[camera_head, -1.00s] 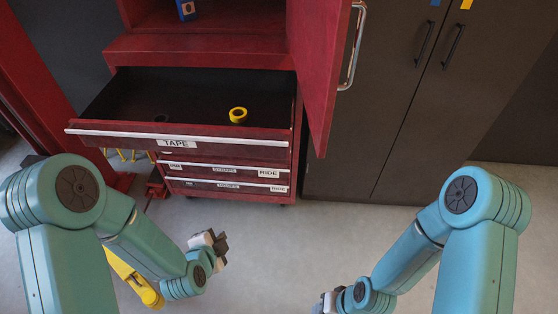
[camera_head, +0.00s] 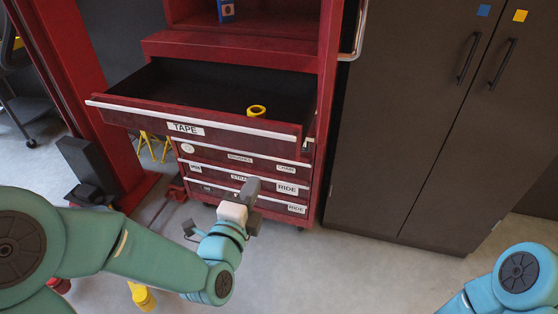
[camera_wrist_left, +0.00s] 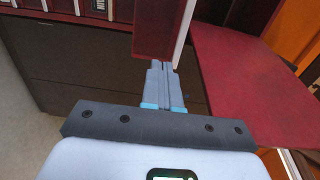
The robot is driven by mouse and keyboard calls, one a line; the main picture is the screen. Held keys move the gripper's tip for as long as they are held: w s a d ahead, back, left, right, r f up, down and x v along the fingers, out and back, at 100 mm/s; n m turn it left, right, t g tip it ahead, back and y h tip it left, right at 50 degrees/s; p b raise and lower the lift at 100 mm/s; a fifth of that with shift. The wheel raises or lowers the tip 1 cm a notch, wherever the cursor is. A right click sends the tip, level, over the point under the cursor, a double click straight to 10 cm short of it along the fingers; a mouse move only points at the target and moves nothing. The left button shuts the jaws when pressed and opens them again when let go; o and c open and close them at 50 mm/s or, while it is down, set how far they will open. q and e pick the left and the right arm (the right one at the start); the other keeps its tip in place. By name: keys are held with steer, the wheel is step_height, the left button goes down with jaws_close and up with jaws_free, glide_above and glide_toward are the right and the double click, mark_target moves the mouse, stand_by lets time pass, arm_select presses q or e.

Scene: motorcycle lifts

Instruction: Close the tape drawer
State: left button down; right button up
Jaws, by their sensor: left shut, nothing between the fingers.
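The tape drawer (camera_head: 240,129) is the top drawer of a red cabinet, pulled well out, with a white edge strip and a TAPE label (camera_head: 186,128). A yellow tape roll (camera_head: 257,111) lies inside it. My left gripper (camera_head: 251,191) is shut and empty, below the drawer front and in front of the lower drawers in the head view. In the left wrist view its closed fingers (camera_wrist_left: 163,83) point at a red panel with a white edge (camera_wrist_left: 160,30); I cannot tell whether they touch. My right gripper is out of view.
Labelled lower drawers (camera_head: 245,180) are shut. Dark tall lockers (camera_head: 420,130) stand at the right. A red post (camera_head: 80,80) and yellow stands (camera_head: 150,146) are at the left. The grey floor (camera_head: 360,270) is clear in front of the lockers.

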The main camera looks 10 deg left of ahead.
arm_select(q)
steer(key=p, duration=0.1)
glide_toward(277, 142)
steer(key=w, duration=0.6)
steer(key=shift+w+d, duration=0.2)
steer(key=shift+w, duration=0.2)
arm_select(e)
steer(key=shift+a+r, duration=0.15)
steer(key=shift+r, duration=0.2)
arm_select(q)
steer(key=shift+w, duration=0.15)
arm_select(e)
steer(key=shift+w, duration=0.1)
